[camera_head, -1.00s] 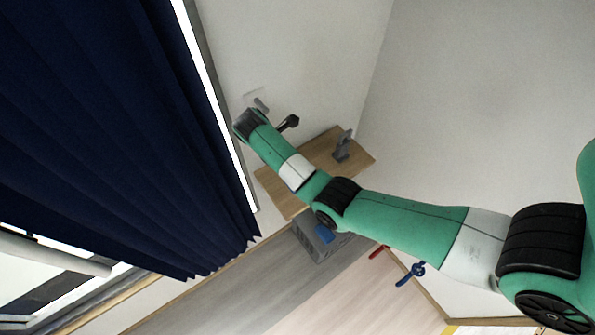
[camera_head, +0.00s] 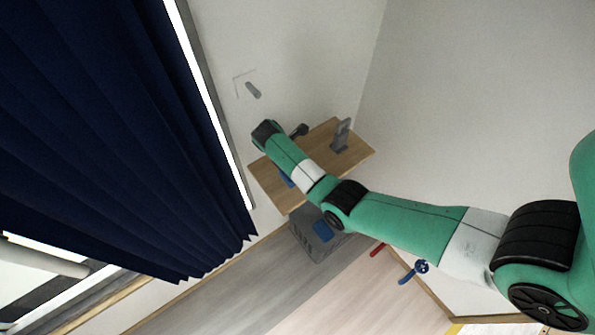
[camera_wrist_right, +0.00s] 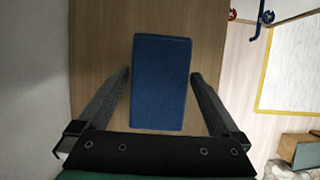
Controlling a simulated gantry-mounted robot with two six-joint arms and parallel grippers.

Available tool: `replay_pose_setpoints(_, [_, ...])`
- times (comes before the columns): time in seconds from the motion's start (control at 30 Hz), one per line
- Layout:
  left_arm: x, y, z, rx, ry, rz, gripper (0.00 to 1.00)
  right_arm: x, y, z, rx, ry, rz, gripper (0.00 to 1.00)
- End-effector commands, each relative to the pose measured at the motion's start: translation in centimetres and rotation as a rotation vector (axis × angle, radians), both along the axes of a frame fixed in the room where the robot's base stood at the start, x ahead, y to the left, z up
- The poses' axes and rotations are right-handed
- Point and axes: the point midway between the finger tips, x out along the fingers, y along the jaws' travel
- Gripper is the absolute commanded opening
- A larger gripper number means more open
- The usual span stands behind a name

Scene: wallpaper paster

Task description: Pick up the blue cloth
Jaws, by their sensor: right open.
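The blue cloth (camera_wrist_right: 161,82) is a flat, rectangular, folded-looking pad lying on a wooden board (camera_wrist_right: 95,40) in the right wrist view. My right gripper (camera_wrist_right: 160,75) is open, with one finger on each side of the cloth and a narrow gap at both sides. In the head view a small part of the cloth (camera_head: 286,178) shows beside my right arm on the wooden board (camera_head: 345,165). My left gripper is not in view.
A grey tool (camera_head: 341,136) stands on the board near the wall. Below is a grey crate (camera_head: 306,240) with a blue item (camera_head: 323,231). A dark blue curtain (camera_head: 110,130) hangs at left. Red (camera_head: 377,250) and blue (camera_head: 414,271) hooked items are at lower right.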

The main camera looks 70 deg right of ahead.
Motion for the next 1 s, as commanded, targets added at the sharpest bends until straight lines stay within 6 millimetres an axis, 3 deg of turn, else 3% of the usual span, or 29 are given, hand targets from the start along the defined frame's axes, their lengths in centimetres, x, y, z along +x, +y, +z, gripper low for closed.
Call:
replay_pose_setpoints(0.83, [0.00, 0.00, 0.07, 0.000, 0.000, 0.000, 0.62, 0.02, 0.04, -0.42, 0.000, 0.000, 0.000, 1.00])
replay_pose_setpoints(1.0, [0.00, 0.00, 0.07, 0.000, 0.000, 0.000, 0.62, 0.01, 0.04, -0.42, 0.000, 0.000, 0.000, 0.69])
